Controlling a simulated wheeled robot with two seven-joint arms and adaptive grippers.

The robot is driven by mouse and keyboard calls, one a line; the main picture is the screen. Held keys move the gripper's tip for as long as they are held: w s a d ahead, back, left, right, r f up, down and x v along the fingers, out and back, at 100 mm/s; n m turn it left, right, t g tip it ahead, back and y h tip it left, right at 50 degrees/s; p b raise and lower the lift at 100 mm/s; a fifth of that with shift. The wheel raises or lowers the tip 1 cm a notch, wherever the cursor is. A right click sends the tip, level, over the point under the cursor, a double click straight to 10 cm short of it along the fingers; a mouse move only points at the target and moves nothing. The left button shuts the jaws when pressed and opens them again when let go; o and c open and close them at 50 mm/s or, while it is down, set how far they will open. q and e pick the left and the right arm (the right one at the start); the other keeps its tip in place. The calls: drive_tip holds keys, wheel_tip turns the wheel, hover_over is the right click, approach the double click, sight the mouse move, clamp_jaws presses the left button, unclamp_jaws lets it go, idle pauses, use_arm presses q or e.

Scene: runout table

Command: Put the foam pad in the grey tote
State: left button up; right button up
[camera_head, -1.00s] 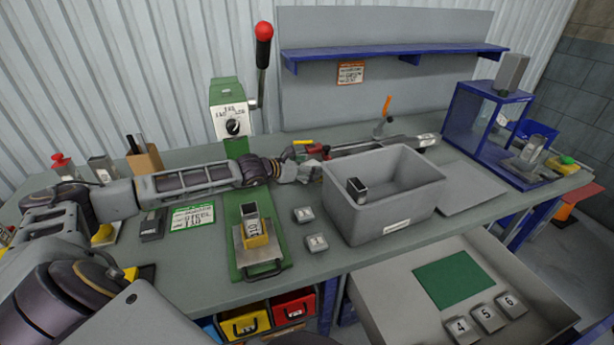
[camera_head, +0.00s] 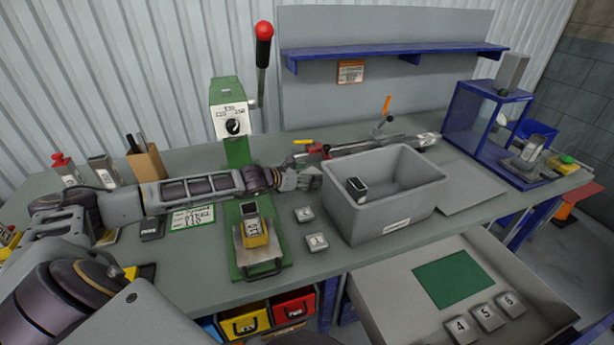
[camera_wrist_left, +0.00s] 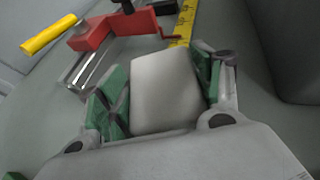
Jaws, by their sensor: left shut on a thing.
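The grey tote (camera_head: 365,222) stands open on the table, right of centre in the head view. A small dark-topped block (camera_head: 357,188) shows inside it at the left. My left gripper (camera_head: 308,180) is just left of the tote, close to its left wall, at the back. In the left wrist view its green-padded fingers (camera_wrist_left: 160,95) are shut on a pale grey-white block, which I take for the foam pad (camera_wrist_left: 165,88). The pad is mostly hidden by the hand in the head view. My right gripper is not in view.
A red clamp (camera_wrist_left: 115,28) with a yellow handle lies beyond the left gripper. A green press (camera_head: 232,110) with a red-knobbed lever stands left of it. Two small grey blocks (camera_head: 316,242) lie left of the tote. A flat grey plate (camera_head: 470,188) lies to its right.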

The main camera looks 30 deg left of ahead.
use_arm(q)
drive_tip(key=o, duration=0.6)
drive_tip(key=shift+o, duration=0.2)
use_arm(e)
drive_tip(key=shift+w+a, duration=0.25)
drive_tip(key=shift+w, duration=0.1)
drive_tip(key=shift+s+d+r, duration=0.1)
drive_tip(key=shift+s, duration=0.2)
